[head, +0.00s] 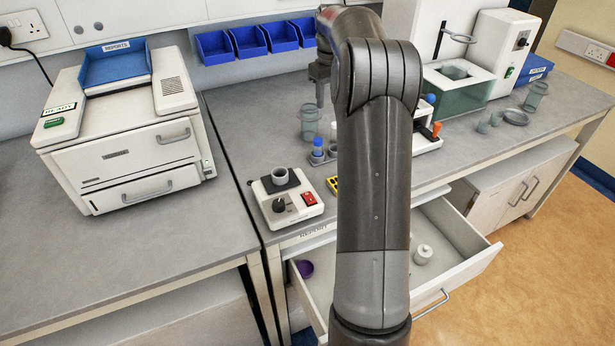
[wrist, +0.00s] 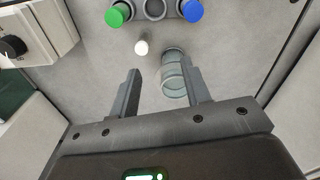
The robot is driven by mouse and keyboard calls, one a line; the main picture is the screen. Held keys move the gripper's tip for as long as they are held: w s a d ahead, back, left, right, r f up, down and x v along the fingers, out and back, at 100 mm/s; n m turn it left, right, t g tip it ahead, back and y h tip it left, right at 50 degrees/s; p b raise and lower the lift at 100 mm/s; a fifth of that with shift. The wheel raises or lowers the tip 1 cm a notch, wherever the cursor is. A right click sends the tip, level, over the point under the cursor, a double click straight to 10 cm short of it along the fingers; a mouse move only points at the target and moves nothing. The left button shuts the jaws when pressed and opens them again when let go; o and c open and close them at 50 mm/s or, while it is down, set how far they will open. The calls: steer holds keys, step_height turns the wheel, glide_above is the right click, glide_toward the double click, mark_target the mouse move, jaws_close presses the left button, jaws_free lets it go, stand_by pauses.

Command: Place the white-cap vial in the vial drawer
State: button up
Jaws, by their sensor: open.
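A small white round cap (wrist: 142,47), likely the white-cap vial, shows from above in the wrist view, ahead of my fingertips and towards the left finger. I cannot pick it out in the head view. My gripper (wrist: 161,74) is open, with nothing held between its fingers. In the head view my gripper (head: 320,88) hangs above the back of the bench, partly behind my arm. A drawer (head: 462,266) under the bench stands pulled out; its front and right side show, and my arm hides its middle. I see no label confirming it as the vial drawer.
A clear glass vessel (wrist: 172,75) stands close to the right finger. A holder beyond the white cap carries a green cap (wrist: 115,15) and a blue cap (wrist: 192,11). A white device with a knob (head: 286,200) sits at the bench front. The drawer holds a pale object (head: 423,254) and a purple one (head: 305,268).

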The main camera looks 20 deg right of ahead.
steer(key=s+a+r+t, duration=0.1)
steer(key=s+a+r, duration=0.7)
steer(key=a, duration=0.2)
steer(key=s+a+t, duration=0.1)
steer(key=s+a, duration=0.5)
steer(key=s, duration=0.4)
steer(key=s+a+m+t, duration=0.1)
steer(key=s+a+t, duration=0.1)
steer(key=s+a, duration=0.5)
steer(key=s, duration=0.3)
steer(key=shift+s+a+m, duration=0.15)
steer(key=shift+s+m, duration=0.15)
steer(key=shift+s, duration=0.05)
steer(key=shift+o, duration=0.5)
steer(key=s+a+f+t, duration=0.1)
steer(key=s+a+f, duration=0.1)
steer(key=s+f, duration=0.3)
steer(key=s, duration=0.3)
steer(key=shift+s+a+m, duration=0.3)
steer(key=shift+s+a, duration=0.05)
steer(key=shift+s, duration=0.05)
